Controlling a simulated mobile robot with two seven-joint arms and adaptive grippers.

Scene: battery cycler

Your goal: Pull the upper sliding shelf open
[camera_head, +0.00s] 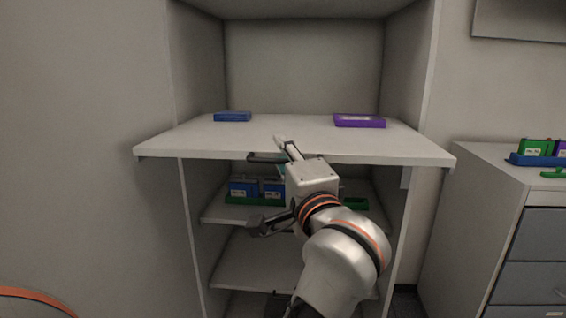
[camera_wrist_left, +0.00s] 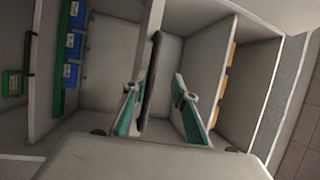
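The upper shelf (camera_head: 205,141) is a wide pale board in a grey cabinet, and its front overhangs the cabinet sides. I cannot tell how far it is slid out. A dark handle-like bar (camera_head: 258,157) shows at its front edge. My left gripper (camera_head: 281,156) is at this edge, with one finger showing in front of the board. In the left wrist view, the teal-padded fingers (camera_wrist_left: 156,92) are spread apart with the dark bar (camera_wrist_left: 152,65) between them. I cannot tell whether they touch it. My right gripper is not in view.
A blue box (camera_head: 232,116) and a purple box (camera_head: 359,121) lie on the upper shelf. Blue battery-like boxes (camera_head: 243,187) stand in a green tray on the shelf below, partly hidden by my arm. A drawer cabinet (camera_head: 488,186) stands to the right.

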